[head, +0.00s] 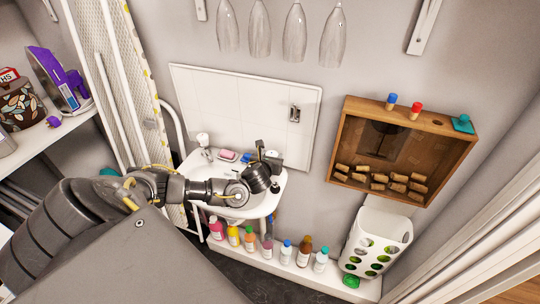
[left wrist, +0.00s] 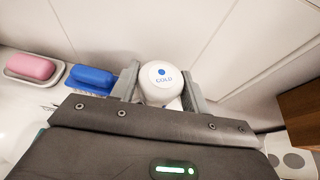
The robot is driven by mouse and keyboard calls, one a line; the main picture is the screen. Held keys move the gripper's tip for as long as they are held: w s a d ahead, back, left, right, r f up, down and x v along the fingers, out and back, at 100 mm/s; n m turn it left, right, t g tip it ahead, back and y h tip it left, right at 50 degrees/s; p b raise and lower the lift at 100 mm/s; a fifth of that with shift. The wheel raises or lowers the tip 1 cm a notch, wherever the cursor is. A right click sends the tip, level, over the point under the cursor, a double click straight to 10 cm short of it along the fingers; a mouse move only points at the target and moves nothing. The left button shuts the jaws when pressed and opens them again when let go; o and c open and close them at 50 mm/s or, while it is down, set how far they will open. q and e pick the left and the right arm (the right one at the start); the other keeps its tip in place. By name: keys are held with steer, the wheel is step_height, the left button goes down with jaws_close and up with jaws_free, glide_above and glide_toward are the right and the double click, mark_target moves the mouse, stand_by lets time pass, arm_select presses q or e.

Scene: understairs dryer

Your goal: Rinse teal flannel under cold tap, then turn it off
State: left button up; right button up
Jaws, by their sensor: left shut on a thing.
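The white cold tap knob (left wrist: 160,82), marked COLD with a blue dot, sits between the fingers of my left gripper (left wrist: 163,90) in the left wrist view. The gripper is shut on it. In the head view my left gripper (head: 268,160) is over the right side of the white basin (head: 276,187) and hides the knob. I cannot make out the teal flannel for sure; a small teal patch (left wrist: 42,132) shows at the left of the wrist view, mostly hidden by my gripper. My right gripper is not in view.
A pink soap (left wrist: 30,67) in a dish and a blue block (left wrist: 92,77) lie left of the knob. Several bottles (head: 249,239) stand below the basin. A wooden box (head: 348,140) of corks hangs at right, with a teal item (head: 463,124) on top.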

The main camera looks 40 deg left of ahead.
arm_select(q)
steer(key=shift+w+a+r+n+y, duration=0.1)
steer(key=shift+a+r+n+y, duration=0.05)
steer(key=shift+n+y, duration=0.35)
steer(key=o, duration=0.7)
steer(key=shift+c, duration=0.2)
steer(key=shift+s+d, duration=0.2)
steer(key=p+v, duration=0.2)
steer(key=v, duration=0.8)
steer(key=shift+p, duration=0.4)
steer(key=shift+r, duration=0.15)
